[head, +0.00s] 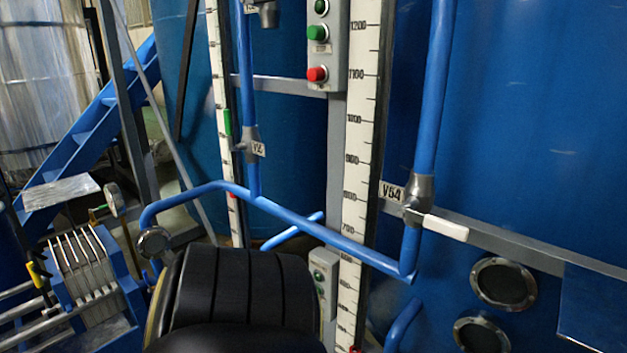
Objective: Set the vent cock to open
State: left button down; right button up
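No part in view is readably labelled as the vent cock, so I cannot tell which valve it is. A grey valve tagged V54 (416,196) sits on the blue pipe at the right. Its white lever (445,227) points right and slightly down, across the upright pipe. A second grey valve (250,141) with a small, partly legible tag sits on the thinner upright pipe left of centre. A third grey fitting (266,14) is cut off at the top edge. Neither gripper is in view.
Blue pipes (330,236) run in front of large blue tanks (530,110). A grey button box (322,45) has green and red buttons. White scales (358,150) stand upright. Round dark ports (503,284) are at lower right. A dark ribbed shape covers the bottom middle.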

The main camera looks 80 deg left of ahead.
aim_at(106, 205)
jog(key=u, duration=4.15)
